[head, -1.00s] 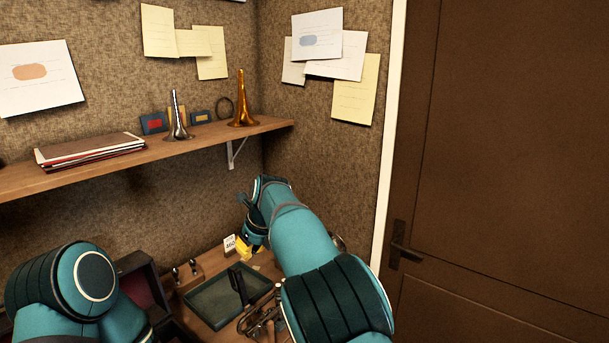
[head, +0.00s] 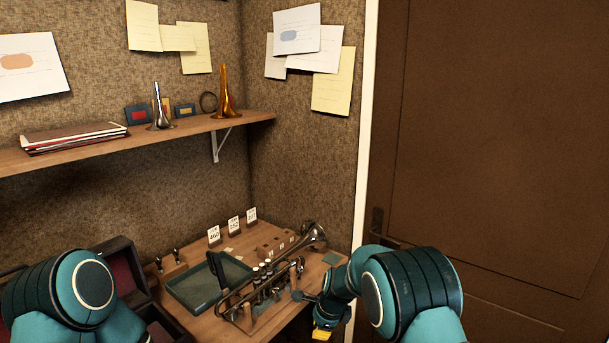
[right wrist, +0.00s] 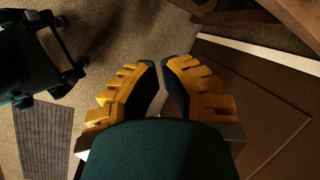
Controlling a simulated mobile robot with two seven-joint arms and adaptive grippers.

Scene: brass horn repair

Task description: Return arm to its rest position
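My right gripper (head: 322,333) is low in the head view, in front of the bench's right front corner, with its yellow fingers pointing down. The right wrist view shows its fingers (right wrist: 161,68) close together with nothing held, over bare floor. My right arm is folded, its elbow in front of the door. Of my left arm only the teal upper part shows at lower left in the head view; its gripper is out of view.
The wooden bench (head: 226,325) carries a green tray (head: 178,291), a brass horn (head: 262,287) on a stand, and numbered cards (head: 233,226). A shelf (head: 88,144) hangs above. A door (head: 490,130) stands at right. Floor below the gripper looks clear.

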